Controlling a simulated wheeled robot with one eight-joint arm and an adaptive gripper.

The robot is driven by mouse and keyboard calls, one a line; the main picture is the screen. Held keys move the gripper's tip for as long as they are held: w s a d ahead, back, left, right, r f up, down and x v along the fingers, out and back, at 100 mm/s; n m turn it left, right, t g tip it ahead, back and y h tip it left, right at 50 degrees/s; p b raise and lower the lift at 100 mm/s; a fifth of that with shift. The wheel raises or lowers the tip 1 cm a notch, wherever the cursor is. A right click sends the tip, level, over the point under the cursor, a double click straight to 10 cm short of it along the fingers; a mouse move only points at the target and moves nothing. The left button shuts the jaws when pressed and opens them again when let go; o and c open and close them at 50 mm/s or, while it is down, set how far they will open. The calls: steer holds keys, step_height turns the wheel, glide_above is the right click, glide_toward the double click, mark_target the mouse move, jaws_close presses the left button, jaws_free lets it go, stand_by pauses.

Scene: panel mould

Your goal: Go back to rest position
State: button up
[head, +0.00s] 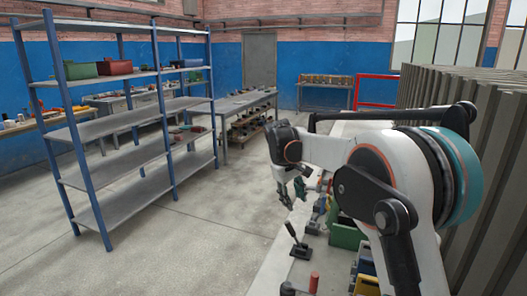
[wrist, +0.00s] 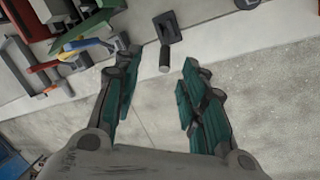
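My gripper (head: 291,190) hangs at the end of my white arm, over the left edge of the table (head: 265,283) in the head view. In the wrist view my gripper (wrist: 158,95) shows its two teal-padded fingers spread apart with nothing between them.
A green bin (head: 345,233) and several small tools sit on the table near my arm. Grey ribbed panels (head: 505,170) stand close on the right. A blue-framed shelf (head: 120,205) stands at left. The concrete floor (head: 190,250) between shelf and table is clear.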

steer(key=s+d+r+m+t+y, duration=0.1)
steer(key=s+d+r, duration=0.15)
steer(key=s, duration=0.45)
steer(key=s+d+r+m+t, duration=0.15)
steer(key=s+r, duration=0.25)
steer(key=s, duration=0.4)
steer(key=s+d+r+m+y, duration=0.1)
steer(key=s+d+r, duration=0.2)
steer(key=s, duration=0.4)
steer(key=s+d+f+m+t, duration=0.1)
steer(key=s+f, duration=0.2)
steer(key=s, duration=0.7)
steer(key=s+d+f+m+t, duration=0.1)
steer(key=s+f, duration=0.3)
steer(key=s, duration=0.6)
steer(key=shift+d+f+m+t+y, duration=0.25)
steer(key=shift+m+t+y, duration=0.1)
steer(key=shift+t, duration=0.1)
